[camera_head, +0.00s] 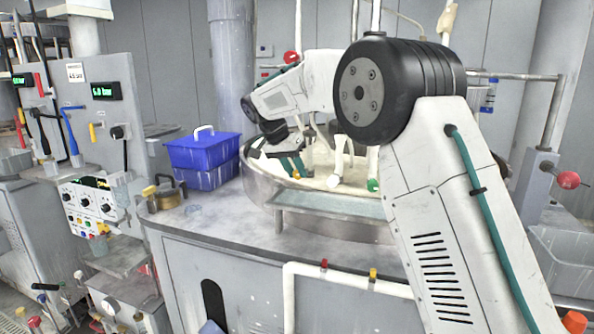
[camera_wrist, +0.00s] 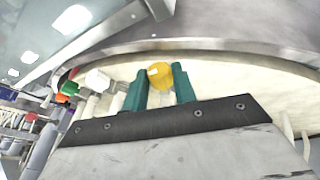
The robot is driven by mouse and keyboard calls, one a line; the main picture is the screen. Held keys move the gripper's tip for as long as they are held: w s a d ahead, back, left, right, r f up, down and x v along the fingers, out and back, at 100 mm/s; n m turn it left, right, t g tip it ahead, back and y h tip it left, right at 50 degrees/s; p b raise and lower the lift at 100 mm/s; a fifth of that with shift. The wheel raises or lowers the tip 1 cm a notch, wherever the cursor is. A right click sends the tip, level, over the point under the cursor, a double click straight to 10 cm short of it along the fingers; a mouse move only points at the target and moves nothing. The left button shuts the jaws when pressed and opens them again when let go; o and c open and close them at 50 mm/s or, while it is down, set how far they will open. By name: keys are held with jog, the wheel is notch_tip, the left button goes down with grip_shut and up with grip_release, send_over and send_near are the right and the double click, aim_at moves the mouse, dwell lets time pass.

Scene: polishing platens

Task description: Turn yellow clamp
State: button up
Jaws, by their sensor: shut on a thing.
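The yellow clamp (camera_wrist: 160,76) is a rounded yellow knob in the wrist view, between the two teal fingers of my gripper (camera_wrist: 160,84). The fingers are shut on it, one on each side, and hide its lower part. In the head view my gripper (camera_head: 297,165) reaches down inside the round metal basin, and a small patch of the yellow clamp (camera_head: 296,176) shows at its tips. My arm hides the right part of the basin.
The basin's metal rim (camera_head: 258,186) curves close around my gripper. White fittings (camera_head: 340,160) and a green-ended one (camera_head: 373,185) stand beside it. A blue box (camera_head: 205,152) with a white handle and a brass canister (camera_head: 166,196) stand on the bench to the left.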

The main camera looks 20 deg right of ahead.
jog(key=shift+w+a+f+n+g+h, duration=0.1)
jog(key=shift+n+g+h, duration=0.05)
jog(key=shift+g+h, duration=0.4)
jog(key=shift+w+a+f+n+g+h, duration=0.1)
jog(key=shift+n+g+h, duration=0.05)
jog(key=shift+g+h, duration=0.4)
jog(key=o, duration=1)
jog(key=shift+d+r, duration=0.1)
